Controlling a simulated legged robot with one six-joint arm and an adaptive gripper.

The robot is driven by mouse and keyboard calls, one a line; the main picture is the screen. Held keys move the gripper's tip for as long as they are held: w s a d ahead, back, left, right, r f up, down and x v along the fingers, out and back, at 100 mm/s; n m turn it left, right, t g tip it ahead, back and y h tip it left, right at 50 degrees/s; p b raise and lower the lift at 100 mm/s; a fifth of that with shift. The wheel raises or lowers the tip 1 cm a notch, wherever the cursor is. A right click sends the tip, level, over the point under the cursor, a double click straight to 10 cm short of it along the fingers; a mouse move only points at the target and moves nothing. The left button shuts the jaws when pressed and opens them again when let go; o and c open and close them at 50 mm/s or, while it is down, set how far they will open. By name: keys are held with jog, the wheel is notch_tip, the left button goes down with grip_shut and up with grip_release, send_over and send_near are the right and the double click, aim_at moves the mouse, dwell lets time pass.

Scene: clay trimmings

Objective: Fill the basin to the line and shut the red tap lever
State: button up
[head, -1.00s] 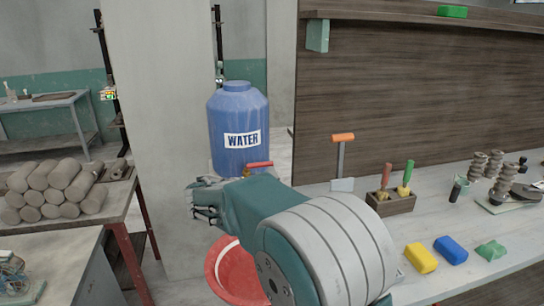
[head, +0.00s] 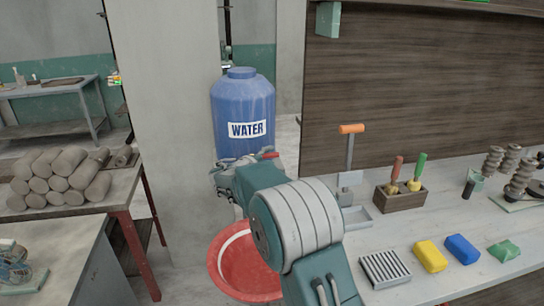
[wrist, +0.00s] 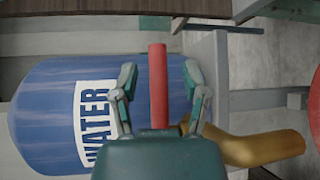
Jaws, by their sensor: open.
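A blue water barrel (head: 243,100) with a WATER label stands behind my gripper (head: 222,178). Its red tap lever (head: 270,156) shows just above my arm in the head view. In the wrist view, my gripper (wrist: 158,68) is open, with one finger on each side of the red lever (wrist: 158,100); I cannot tell whether they touch it. The brass tap (wrist: 260,148) is at lower right there. The red basin (head: 228,283) with a pale line inside is below, partly hidden by my arm. Its edge shows at the wrist view's right (wrist: 314,95). The water level is unclear.
The bench (head: 460,215) at right holds a tool block (head: 402,202), a ribbed tray (head: 385,269) and yellow (head: 431,256), blue (head: 462,249) and green (head: 503,251) blocks. Clay rolls (head: 60,175) lie on a table at left. A pale pillar (head: 165,130) stands left of the barrel.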

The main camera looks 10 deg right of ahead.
jog(key=shift+w+d+f, duration=0.15)
jog(key=shift+w+d, duration=0.25)
jog(key=shift+w, duration=0.25)
jog(key=shift+d, duration=0.1)
grip_shut()
